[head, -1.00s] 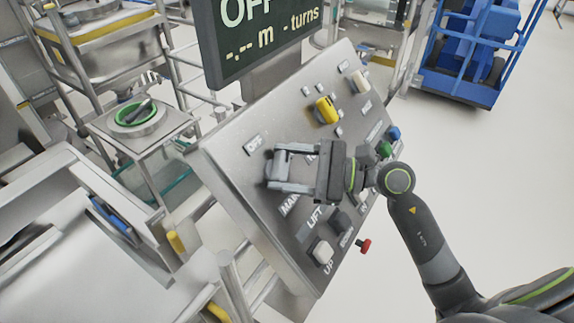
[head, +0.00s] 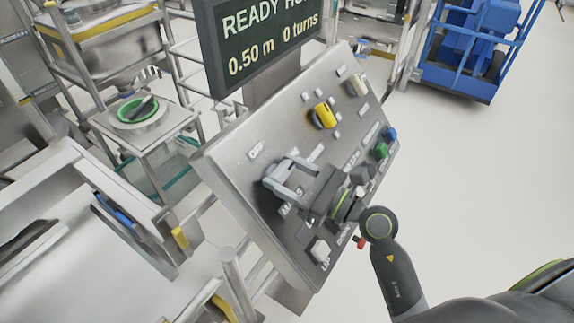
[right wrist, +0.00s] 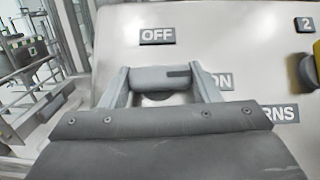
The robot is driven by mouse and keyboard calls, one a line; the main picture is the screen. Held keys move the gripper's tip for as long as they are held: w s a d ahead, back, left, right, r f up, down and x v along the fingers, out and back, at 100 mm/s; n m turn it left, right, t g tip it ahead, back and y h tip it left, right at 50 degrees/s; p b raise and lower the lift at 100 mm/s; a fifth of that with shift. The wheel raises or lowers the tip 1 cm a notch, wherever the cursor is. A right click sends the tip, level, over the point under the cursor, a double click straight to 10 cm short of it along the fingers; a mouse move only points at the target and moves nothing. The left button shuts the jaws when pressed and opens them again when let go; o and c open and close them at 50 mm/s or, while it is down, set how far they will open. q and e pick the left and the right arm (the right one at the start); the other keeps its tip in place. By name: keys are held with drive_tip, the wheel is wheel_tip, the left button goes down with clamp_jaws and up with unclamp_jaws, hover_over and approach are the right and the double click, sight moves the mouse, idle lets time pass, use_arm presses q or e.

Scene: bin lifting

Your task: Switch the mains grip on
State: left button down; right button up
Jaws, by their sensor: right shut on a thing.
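The mains grip (right wrist: 160,78) is a grey bar knob on the sloping metal panel (head: 232,168). In the right wrist view it lies level, its dark mark at the right end, beside the ON label (right wrist: 218,82); the OFF label (right wrist: 157,36) is above. My right gripper (head: 281,178) is shut on the grip, one finger at each end in the right wrist view. In the head view the fingers partly hide the grip. The display (head: 262,45) above the panel reads "READY", "0.50 m" and "0 turns". My left gripper is not in view.
The panel also bears a yellow knob (head: 323,115), a cream knob (head: 358,85), green (head: 381,150) and blue (head: 390,133) buttons and a pale UP button (head: 320,250). Metal frames crowd the left. The floor on the right is clear up to a blue cart (head: 474,55).

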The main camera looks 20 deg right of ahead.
drive_tip(key=shift+m+t+h, duration=0.3)
drive_tip(key=shift+m+h, duration=0.1)
drive_tip(key=shift+m, duration=0.1)
drive_tip(key=o, duration=1)
drive_tip(key=shift+d+f, duration=0.1)
